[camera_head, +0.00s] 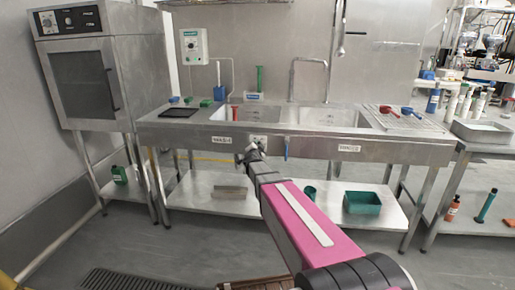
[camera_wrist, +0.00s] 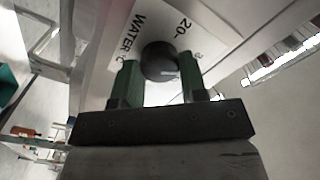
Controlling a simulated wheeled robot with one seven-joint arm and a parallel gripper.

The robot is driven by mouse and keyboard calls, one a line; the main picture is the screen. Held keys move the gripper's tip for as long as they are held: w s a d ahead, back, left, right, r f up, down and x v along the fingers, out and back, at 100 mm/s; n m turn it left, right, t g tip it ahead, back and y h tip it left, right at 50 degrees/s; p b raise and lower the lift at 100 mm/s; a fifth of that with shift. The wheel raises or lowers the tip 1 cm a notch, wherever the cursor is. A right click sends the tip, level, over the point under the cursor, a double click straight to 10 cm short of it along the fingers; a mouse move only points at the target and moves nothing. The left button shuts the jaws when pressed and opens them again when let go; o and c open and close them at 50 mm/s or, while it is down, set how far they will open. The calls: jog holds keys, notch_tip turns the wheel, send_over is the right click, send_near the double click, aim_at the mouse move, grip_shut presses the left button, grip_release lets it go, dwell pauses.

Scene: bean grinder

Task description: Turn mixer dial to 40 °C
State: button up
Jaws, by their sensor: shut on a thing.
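The mixer dial (camera_wrist: 157,56) is a round black knob with a short pale mark, on a white label plate (camera_wrist: 205,28) on the front panel of the sink unit. The plate reads "WATER" and "20-"; other markings are partly hidden, so the exact setting cannot be read. My gripper (camera_wrist: 158,70) has a green finger on each side of the dial and is shut on it. In the head view my gripper (camera_head: 251,153) reaches the sink's front panel; the dial is too small to make out clearly there.
The steel sink unit (camera_head: 215,131) has a lower shelf (camera_head: 215,205) with a green bin (camera_head: 361,203). An oven (camera_head: 85,75) stands left, and a bench with bottles (camera_head: 465,104) right. The floor in front is mostly open.

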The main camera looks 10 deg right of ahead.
jog(key=m, duration=1.1)
jog(key=shift+f, duration=0.1)
jog(key=shift+m, duration=0.4)
jog(key=o, duration=0.9)
jog(key=v, duration=1.1)
jog(key=shift+d, duration=0.1)
